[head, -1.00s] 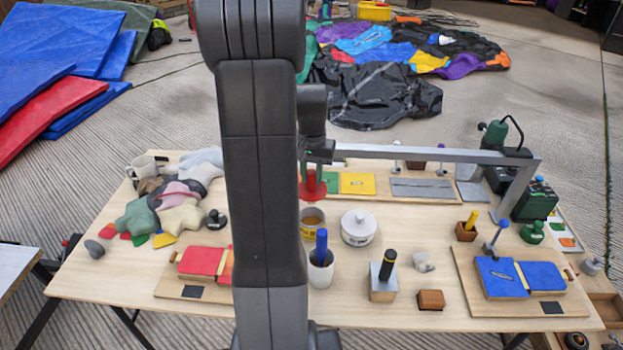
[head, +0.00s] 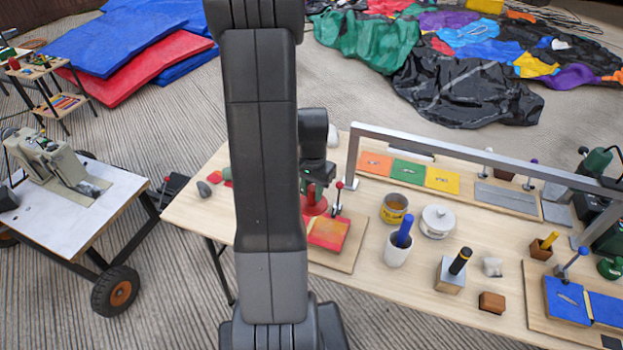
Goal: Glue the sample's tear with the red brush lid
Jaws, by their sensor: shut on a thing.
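My gripper (head: 312,180) is partly behind my own arm and is shut on the red brush lid (head: 314,205). The lid is a red disc with a red stem, held over the far edge of the red and orange sample (head: 328,233). That sample lies on a wooden board (head: 345,262), partly hidden by my arm. I cannot see its tear, the brush tip or whether it touches the sample. A red-knobbed clamp (head: 338,190) stands close to the lid's right. An open yellow-labelled tin (head: 394,208) stands further right.
A metal rail (head: 480,153) spans the table's back over orange, green and yellow patches (head: 407,171). A white cup (head: 397,250) with a blue handle, a white lidded pot (head: 437,221) and a blue sample (head: 567,302) are to the right. A wheeled cart (head: 75,205) stands left.

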